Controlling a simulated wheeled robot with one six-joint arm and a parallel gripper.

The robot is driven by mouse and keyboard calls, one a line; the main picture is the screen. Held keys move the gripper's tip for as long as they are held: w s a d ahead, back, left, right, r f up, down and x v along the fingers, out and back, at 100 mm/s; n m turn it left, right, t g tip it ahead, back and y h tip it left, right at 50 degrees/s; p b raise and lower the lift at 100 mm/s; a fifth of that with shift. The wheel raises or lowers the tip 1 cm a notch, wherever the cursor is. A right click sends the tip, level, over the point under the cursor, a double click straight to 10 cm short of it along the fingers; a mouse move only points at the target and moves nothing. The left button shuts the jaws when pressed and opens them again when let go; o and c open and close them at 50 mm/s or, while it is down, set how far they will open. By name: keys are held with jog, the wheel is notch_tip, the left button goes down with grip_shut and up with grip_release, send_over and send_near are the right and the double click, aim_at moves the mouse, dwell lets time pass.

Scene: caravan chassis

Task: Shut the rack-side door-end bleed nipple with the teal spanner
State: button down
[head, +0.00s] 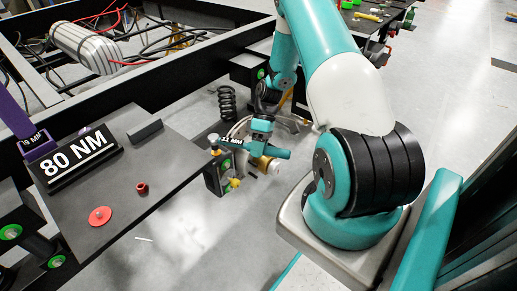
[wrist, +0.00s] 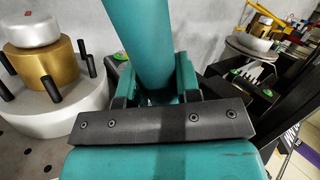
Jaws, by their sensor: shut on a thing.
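My gripper (head: 262,138) is low beside the wheel hub and shut on the teal spanner (head: 278,153). In the wrist view the spanner's thick teal shaft (wrist: 138,40) stands up between the gripper's jaws (wrist: 150,97). A dark tag with white lettering shows at the spanner's left in the head view. The hub (head: 262,164), gold and silver, is just below the gripper. It shows in the wrist view as a silver disc with black studs (wrist: 50,115). I cannot make out the bleed nipple, or whether the spanner touches it.
A black shelf (head: 165,165) bears an 80 NM sign (head: 80,160), a red disc (head: 100,215) and a small dark red cup (head: 142,188). A coil spring (head: 227,103) is behind.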

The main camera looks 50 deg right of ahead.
jog(key=shift+f+b, duration=0.45)
jog(key=shift+f, duration=0.35)
jog(key=shift+a+r, duration=0.1)
jog(key=a+m+t+p, duration=0.4)
jog(key=a+m, duration=0.4)
jog(key=a, duration=0.3)
jog(key=shift+s+m+t, duration=0.25)
jog(key=shift+m+t, duration=0.05)
jog(key=shift+t, duration=0.3)
dwell(0.7)
jog(key=shift+d, duration=0.1)
jog(key=shift+s+d+n, duration=0.15)
jog(key=shift+d+n, duration=0.35)
jog(key=shift+d, duration=0.05)
jog(key=shift+p, duration=0.3)
